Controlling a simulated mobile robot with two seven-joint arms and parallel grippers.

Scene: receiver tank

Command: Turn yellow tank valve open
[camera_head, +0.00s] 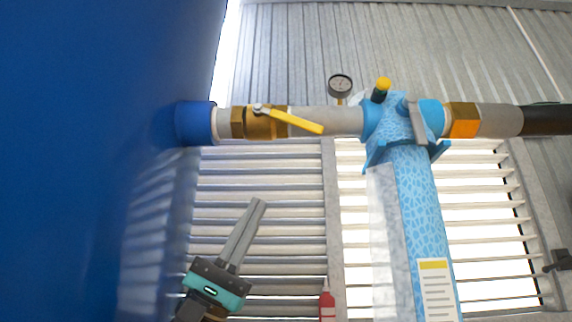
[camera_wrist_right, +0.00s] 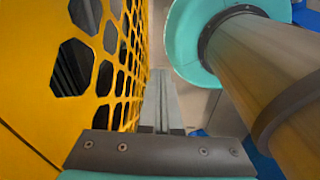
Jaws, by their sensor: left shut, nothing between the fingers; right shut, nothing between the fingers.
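The yellow valve handle (camera_head: 291,119) is a lever on a brass valve body (camera_head: 266,122) in the pipe near the blue tank (camera_head: 90,150). The lever lies nearly along the pipe, its free end pointing right and slightly down. My left gripper (camera_head: 260,203) is below the valve, pointing up and a little right, with its fingers shut and empty. It is apart from the lever. My right gripper (camera_wrist_right: 163,78) shows only in the right wrist view, shut and empty, beside a yellow perforated guard (camera_wrist_right: 75,65).
Right of the valve, the pipe (camera_head: 335,120) runs to a blue patterned fitting (camera_head: 395,120) with a vertical column (camera_head: 422,220). A pressure gauge (camera_head: 340,86) stands above the pipe. A red bottle (camera_head: 327,305) is low in the middle. Louvred panels (camera_head: 270,180) form the background.

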